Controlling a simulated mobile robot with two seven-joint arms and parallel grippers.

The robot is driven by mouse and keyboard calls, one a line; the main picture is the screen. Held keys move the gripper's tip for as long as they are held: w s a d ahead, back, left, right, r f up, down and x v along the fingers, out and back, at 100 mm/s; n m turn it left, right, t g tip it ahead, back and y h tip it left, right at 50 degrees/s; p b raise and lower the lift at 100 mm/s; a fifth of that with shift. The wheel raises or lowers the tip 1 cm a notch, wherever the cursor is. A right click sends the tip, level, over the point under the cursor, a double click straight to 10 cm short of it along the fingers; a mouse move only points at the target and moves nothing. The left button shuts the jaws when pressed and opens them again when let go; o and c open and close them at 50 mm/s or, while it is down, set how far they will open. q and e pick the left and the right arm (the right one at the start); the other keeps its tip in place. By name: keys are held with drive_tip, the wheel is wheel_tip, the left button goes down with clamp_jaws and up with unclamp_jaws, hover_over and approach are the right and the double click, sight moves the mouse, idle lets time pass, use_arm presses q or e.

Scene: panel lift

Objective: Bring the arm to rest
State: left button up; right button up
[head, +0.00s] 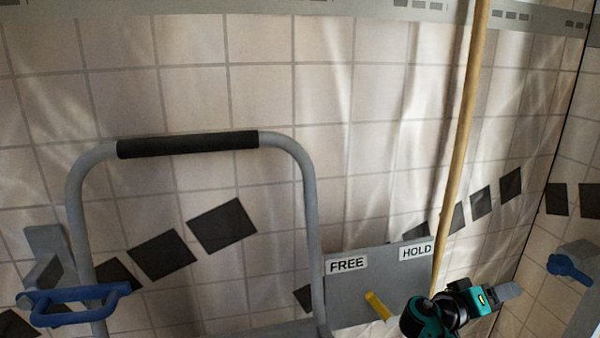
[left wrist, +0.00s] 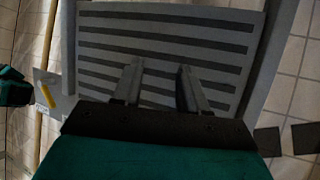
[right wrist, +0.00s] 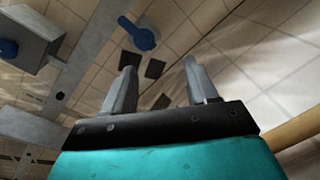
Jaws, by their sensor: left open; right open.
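My right arm comes up at the lower right of the head view, and its gripper (head: 508,290) points right, beside the wooden pole. In the right wrist view the right gripper (right wrist: 160,85) has its two fingers apart with nothing between them. My left gripper is outside the head view. In the left wrist view the left gripper (left wrist: 158,85) has its fingers apart and empty, in front of a grey panel with dark stripes (left wrist: 165,45). I cannot tell whether the fingers touch that panel.
A grey tube frame with a black grip (head: 188,145) stands at left, near a blue handle (head: 75,300). A FREE/HOLD plate (head: 350,290) has a yellow lever (head: 378,306). A wooden pole (head: 465,130) rises beside my right arm. A blue knob (head: 568,268) is at far right.

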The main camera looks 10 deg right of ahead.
drive_tip(key=s+a+f+n+t+y, duration=0.4)
drive_tip(key=a+f+n+t+y, duration=0.15)
drive_tip(key=a+f+y, duration=0.65)
drive_tip(key=s+a+f+n+y, duration=0.25)
drive_tip(key=s+a, duration=0.25)
drive_tip(key=a, duration=0.6)
drive_tip(key=s+a+r+t+y, duration=0.2)
drive_tip(key=s+a+r+y, duration=0.35)
drive_tip(key=a, duration=0.35)
use_arm(q)
drive_tip(key=s+a+r+p, duration=0.1)
drive_tip(key=a+r+p, duration=0.1)
drive_tip(key=r+p, duration=0.5)
drive_tip(key=s+a+r+y+p, duration=0.1)
drive_tip(key=r+p, duration=0.6)
drive_tip(key=p, duration=0.8)
drive_tip(key=shift+a+r+y, duration=0.25)
drive_tip(key=shift+a+y, duration=0.05)
drive_tip(key=shift+a, duration=0.55)
use_arm(e)
drive_tip(key=s+d+r, duration=0.1)
drive_tip(key=d+r, duration=0.1)
drive_tip(key=r, duration=0.4)
drive_tip(key=s+d+r+h, duration=0.1)
drive_tip(key=d+r, duration=0.1)
drive_tip(key=r, duration=0.5)
drive_tip(key=shift+s+d+r, duration=0.15)
drive_tip(key=shift+s+r, duration=0.1)
drive_tip(key=shift+r, duration=0.05)
